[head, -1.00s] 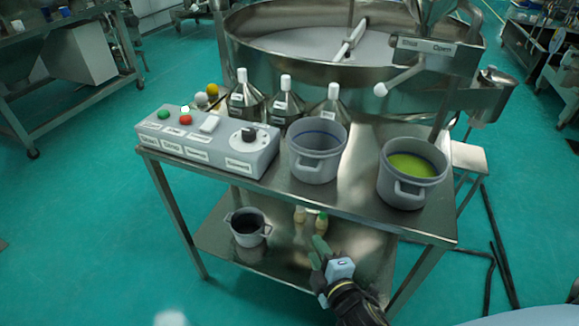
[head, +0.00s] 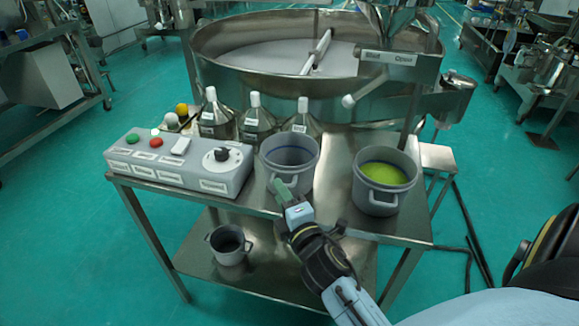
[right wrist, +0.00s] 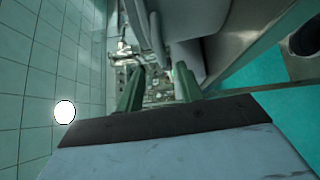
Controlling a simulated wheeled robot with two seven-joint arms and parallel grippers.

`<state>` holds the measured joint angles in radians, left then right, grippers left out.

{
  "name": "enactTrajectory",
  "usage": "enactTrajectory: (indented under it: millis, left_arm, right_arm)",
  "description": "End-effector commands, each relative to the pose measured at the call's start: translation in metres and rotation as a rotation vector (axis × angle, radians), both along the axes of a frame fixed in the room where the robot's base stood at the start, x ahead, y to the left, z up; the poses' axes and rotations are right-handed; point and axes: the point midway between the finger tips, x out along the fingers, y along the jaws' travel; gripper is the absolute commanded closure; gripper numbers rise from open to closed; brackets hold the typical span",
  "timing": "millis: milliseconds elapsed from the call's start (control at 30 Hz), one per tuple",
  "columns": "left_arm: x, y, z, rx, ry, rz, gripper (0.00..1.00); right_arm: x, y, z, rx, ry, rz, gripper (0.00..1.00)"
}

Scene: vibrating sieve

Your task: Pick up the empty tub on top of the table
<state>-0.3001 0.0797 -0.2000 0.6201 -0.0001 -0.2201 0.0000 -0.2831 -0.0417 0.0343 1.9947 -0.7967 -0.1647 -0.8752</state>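The empty grey tub (head: 300,173), with a blue line inside, stands upright on the table top (head: 325,205), right of the control box. My right gripper (head: 286,190) is at the tub's near side, close to its front handle, which it partly hides. In the right wrist view its two green fingers (right wrist: 158,88) are apart, with a gap between them. A pale grey surface, probably the tub, lies just beyond them. I cannot tell whether they touch the handle. My left gripper is not in view.
A tub of green contents (head: 385,188) stands to the right. The control box (head: 180,165) stands to the left, and steel-and-white bottles (head: 255,122) stand behind. The large sieve (head: 310,45) is at the back. A smaller tub (head: 230,245) sits on the lower shelf.

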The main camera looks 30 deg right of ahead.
Motion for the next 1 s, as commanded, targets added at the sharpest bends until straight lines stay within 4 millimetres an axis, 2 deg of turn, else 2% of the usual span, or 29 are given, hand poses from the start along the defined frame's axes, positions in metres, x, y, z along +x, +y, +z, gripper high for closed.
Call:
enactTrajectory:
  millis: [367, 667, 967, 1000]
  left_arm:
    - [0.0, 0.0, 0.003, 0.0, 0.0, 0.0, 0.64]
    - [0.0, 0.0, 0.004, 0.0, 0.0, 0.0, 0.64]
    - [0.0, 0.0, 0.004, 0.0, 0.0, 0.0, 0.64]
    - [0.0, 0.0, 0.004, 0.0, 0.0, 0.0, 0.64]
  right_arm:
    - [0.046, -0.009, -0.003, 0.0, -0.001, 0.0, 0.63]
    - [0.051, -0.01, -0.004, 0.0, 0.001, 0.0, 0.63]
    - [0.051, -0.01, -0.004, 0.0, 0.001, 0.0, 1.0]
    - [0.051, -0.01, -0.003, 0.0, 0.001, 0.0, 1.0]
